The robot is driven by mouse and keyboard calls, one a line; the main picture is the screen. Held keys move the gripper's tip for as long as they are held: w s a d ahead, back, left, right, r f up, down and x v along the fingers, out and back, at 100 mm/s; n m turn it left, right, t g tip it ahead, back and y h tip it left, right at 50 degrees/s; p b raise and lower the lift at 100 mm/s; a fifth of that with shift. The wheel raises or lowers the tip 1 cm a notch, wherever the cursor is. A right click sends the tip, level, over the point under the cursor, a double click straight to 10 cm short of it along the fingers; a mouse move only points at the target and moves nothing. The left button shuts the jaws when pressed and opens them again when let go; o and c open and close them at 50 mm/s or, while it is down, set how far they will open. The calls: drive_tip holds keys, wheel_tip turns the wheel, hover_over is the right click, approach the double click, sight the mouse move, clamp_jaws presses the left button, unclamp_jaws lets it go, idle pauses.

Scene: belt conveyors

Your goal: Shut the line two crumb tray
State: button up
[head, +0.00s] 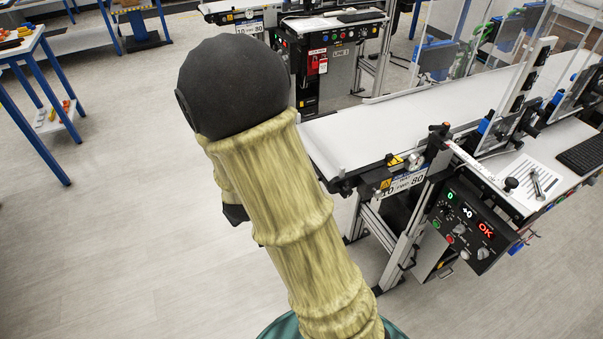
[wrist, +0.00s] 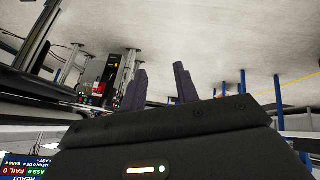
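I cannot make out a crumb tray for certain in either view. I cannot read which conveyor is line two. My gripper shows in the wrist view (wrist: 160,85), its two dark fingers apart with nothing seen between them. In the head view my sleeved arm hides the gripper.
A second conveyor with a black cabinet (head: 322,68) and red lock stands behind. A blue-legged table (head: 25,45) is at the left. Tools lie on the near conveyor's side shelf (head: 560,160). The grey floor (head: 130,230) at left is clear.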

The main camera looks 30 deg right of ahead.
drive_tip(key=s+r+m+g+y, duration=0.2)
drive_tip(key=s+r+g, duration=0.2)
drive_tip(key=s, duration=0.9)
drive_tip(key=v, duration=0.2)
drive_tip(key=shift+r, duration=0.45)
drive_tip(key=shift+w, duration=0.1)
